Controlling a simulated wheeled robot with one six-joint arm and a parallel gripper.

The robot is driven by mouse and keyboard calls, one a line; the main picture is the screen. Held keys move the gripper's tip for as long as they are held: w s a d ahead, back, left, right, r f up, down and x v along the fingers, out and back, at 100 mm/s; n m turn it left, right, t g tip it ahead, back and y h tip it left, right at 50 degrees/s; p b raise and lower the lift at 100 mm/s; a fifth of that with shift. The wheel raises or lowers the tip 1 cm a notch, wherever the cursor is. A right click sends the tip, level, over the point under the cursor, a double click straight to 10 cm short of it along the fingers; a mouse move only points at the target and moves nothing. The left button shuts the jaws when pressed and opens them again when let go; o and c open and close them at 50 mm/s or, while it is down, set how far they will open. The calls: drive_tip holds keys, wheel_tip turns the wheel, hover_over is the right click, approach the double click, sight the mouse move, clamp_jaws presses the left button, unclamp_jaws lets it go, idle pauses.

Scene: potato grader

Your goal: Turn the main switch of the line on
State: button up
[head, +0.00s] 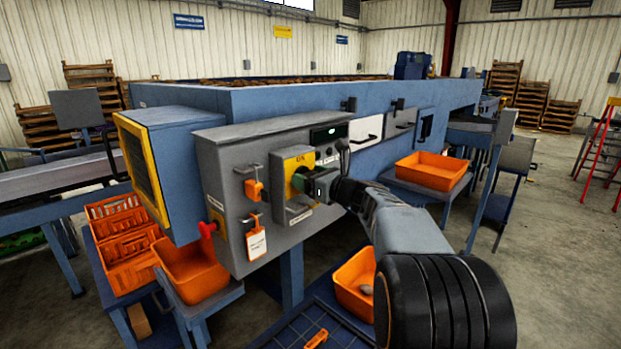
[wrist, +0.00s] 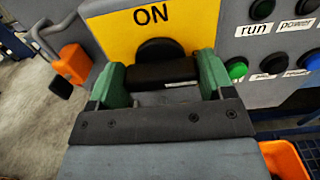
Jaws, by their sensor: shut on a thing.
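The main switch is a yellow plate (head: 292,162) marked ON on the front of a grey control box (head: 219,147); the plate also shows in the wrist view (wrist: 191,22). Its black handle (wrist: 160,73) lies across the front of the plate. My gripper (head: 311,184) is at the switch, with its green fingers on both sides of the handle in the wrist view (wrist: 162,80). The fingers are shut on the handle. In the head view my gripper hides most of the handle.
Orange padlocks (head: 253,189) and a tag (head: 256,243) hang left of the switch, with a red knob (head: 208,229) farther left. Push buttons, one green (wrist: 237,69), sit right of it. Orange bins (head: 190,269) stand below the box.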

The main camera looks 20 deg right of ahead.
drive_tip(key=shift+f+n+b, duration=0.2)
drive_tip(key=shift+n+b, duration=0.4)
drive_tip(key=shift+b, duration=0.3)
drive_tip(key=n+b, duration=0.2)
drive_tip(key=b, duration=0.1)
drive_tip(key=shift+f, duration=0.1)
drive_tip(key=n+b, duration=0.5)
drive_tip(key=b, duration=0.1)
drive_tip(key=shift+a+n, duration=0.15)
drive_tip(key=shift+n, duration=0.25)
drive_tip(key=n+b, duration=0.4)
drive_tip(key=shift+n, duration=0.3)
drive_tip(key=shift+n+b, duration=1.85)
drive_tip(key=shift+n, duration=0.25)
drive_tip(key=o, duration=0.9)
drive_tip(key=shift+s, duration=0.1)
